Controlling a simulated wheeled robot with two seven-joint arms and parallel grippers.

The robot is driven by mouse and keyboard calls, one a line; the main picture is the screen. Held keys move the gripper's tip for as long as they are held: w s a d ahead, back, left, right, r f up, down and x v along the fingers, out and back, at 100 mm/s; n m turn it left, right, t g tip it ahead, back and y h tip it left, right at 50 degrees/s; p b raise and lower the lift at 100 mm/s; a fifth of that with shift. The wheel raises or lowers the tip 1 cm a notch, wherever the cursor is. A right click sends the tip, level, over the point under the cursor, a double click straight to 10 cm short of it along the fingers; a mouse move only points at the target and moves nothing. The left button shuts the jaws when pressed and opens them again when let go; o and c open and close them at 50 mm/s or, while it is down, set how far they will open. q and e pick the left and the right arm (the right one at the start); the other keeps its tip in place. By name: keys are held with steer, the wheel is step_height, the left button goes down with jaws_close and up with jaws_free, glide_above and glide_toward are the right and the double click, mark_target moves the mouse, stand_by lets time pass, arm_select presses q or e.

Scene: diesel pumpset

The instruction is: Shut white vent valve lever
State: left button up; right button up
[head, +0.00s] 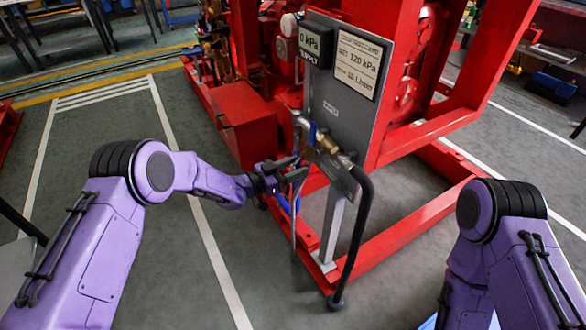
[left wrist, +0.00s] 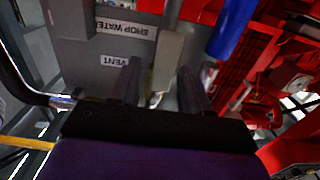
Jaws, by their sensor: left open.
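In the left wrist view, a pale, off-white lever (left wrist: 168,58) stands beside the printed VENT label (left wrist: 113,60). Its lower end reaches between the two dark fingers of my left gripper (left wrist: 161,78), which is open. I cannot tell whether either finger touches it. In the head view my left gripper (head: 294,171) is at the lower left of the grey valve panel (head: 330,112), under the pipework. The lever cannot be made out there; the gripper and pipes crowd that spot. My right gripper is out of view.
A blue handle (left wrist: 232,28) is right of the pale lever. A SHOP WATER label (left wrist: 127,28) lies above the VENT label. A brass fitting (head: 327,145) and a black hose (head: 357,235) are right of my gripper. The red frame (head: 400,233) surrounds the panel post; open floor lies left.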

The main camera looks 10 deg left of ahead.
arm_select(q)
jaws_close()
steer(key=shift+f, duration=0.1)
steer(key=shift+w+a+f+m+b, duration=0.1)
steer(key=shift+w+a+m+b, duration=0.1)
steer(key=shift+m+b, duration=0.55)
steer(key=shift+w+a+m+b, duration=0.2)
steer(key=shift+m+b, duration=0.2)
steer(key=shift+m, duration=0.35)
steer(key=shift+w+a+r+m+b, duration=0.15)
steer(key=shift+m+b, duration=0.2)
steer(key=shift+m, duration=0.3)
steer(key=shift+w+a+r+m+b, duration=0.15)
steer(key=shift+m+b, duration=0.2)
steer(key=shift+m, duration=0.35)
steer(key=shift+w+r+m+b, duration=0.15)
steer(key=shift+m+b, duration=0.2)
steer(key=shift+m, duration=0.3)
